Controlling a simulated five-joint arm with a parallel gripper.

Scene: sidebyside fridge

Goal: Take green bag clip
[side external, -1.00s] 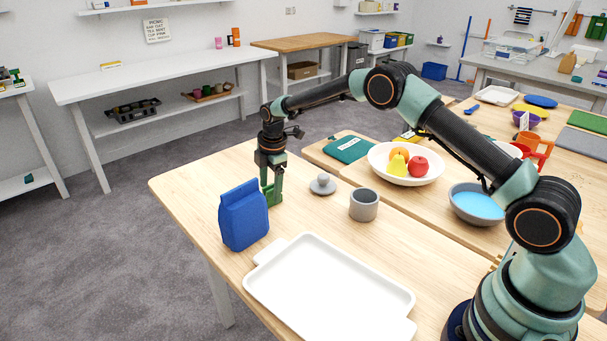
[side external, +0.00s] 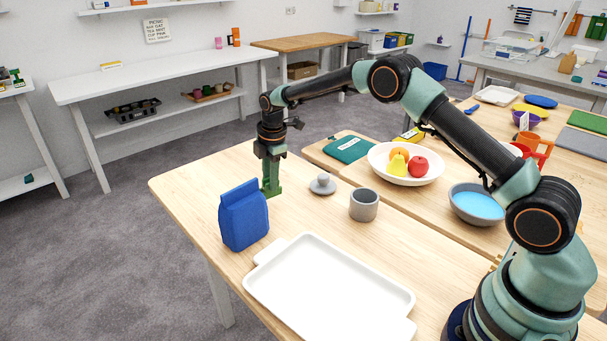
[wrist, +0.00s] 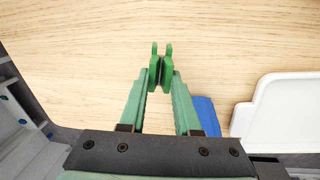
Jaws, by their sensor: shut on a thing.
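The green bag clip (wrist: 153,72) is between my fingertips in the wrist view, with its two prongs pointing away from my gripper (wrist: 160,84). My gripper is shut on it. In the side view my gripper (side external: 271,188) points down at the table's far left part, behind the blue bag. The clip is hard to tell from my green fingers there, and I cannot tell whether it touches the table.
A blue bag (side external: 243,216) stands upright in front of my gripper. A grey lid with a knob (side external: 323,185) and a grey cup (side external: 364,205) are to the right. A white tray (side external: 330,290) lies nearer. A fruit bowl (side external: 433,178) stands further right.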

